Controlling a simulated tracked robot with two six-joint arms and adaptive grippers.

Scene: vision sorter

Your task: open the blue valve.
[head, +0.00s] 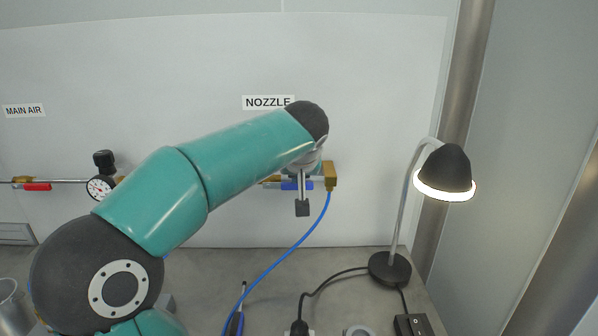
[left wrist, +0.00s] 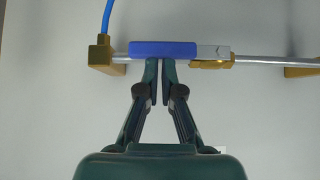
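The blue valve handle (head: 291,186) lies lengthwise along the pipe under the NOZZLE label in the head view, partly hidden by my left wrist. In the left wrist view the blue handle (left wrist: 163,48) is level along the pipe, with the brass valve body (left wrist: 212,64) to its right. My left gripper (left wrist: 160,66) has its fingers drawn together with only a thin gap. Its tips are at the handle's lower edge in that picture; I cannot tell whether they touch. My right gripper is in neither view.
A brass block (head: 330,176) with a blue hose (head: 285,253) ends the pipe. A red valve handle (head: 37,187) and a gauge (head: 99,188) are at the left. A lit lamp (head: 445,175) stands on the grey bench at the right.

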